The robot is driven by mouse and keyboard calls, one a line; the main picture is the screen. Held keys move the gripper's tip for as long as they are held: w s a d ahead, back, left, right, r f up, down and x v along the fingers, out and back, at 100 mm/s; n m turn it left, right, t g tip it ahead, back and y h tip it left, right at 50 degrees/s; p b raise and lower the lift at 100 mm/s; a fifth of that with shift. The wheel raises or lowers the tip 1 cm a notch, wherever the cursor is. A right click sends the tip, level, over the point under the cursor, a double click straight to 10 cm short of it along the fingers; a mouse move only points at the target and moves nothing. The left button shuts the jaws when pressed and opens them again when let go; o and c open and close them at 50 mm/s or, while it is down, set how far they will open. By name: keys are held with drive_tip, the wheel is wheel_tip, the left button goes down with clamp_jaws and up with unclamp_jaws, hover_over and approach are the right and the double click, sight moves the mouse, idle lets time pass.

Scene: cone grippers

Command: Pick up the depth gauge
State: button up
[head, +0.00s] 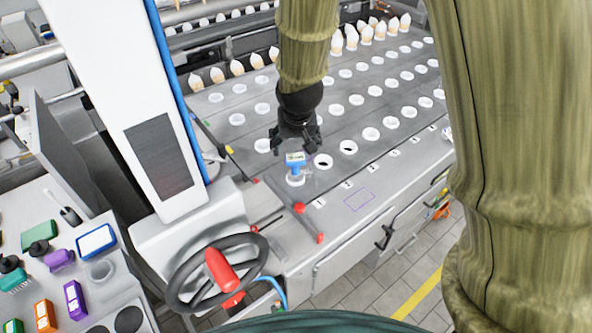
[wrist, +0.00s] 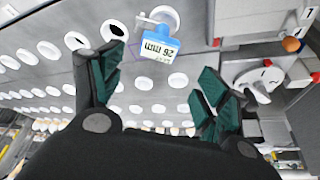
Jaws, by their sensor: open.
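The depth gauge (head: 295,162) is a small blue device with a pale display, standing in the front row of white cups on the metal plate. In the wrist view the gauge (wrist: 158,50) shows its display reading upside down and sits between and beyond my fingertips, with a white round part behind it. My gripper (head: 297,142) is open and right above and behind the gauge in the head view. In the wrist view my gripper (wrist: 160,72) has its green-padded fingers spread wide, with nothing between the pads. Contact with the gauge is not visible.
Rows of white cups (head: 371,134) fill the plate, with ice cream cones (head: 365,34) at the back. A red-knobbed lever (head: 300,207) lies just in front of the gauge. A white column (head: 130,90) and a handwheel (head: 218,272) stand at left.

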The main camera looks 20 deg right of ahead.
sight(296, 157)
drive_tip(key=shift+p+x, duration=0.35)
drive_tip(key=shift+x, duration=1.2)
drive_tip(key=shift+d+f+p, duration=0.2)
drive_tip(key=shift+f+p, duration=0.5)
drive_tip(key=shift+f, duration=0.2)
drive_tip(key=shift+p+x, duration=0.7)
drive_tip(key=shift+x, duration=1.05)
drive_tip(key=shift+s, duration=0.1)
clamp_jaws()
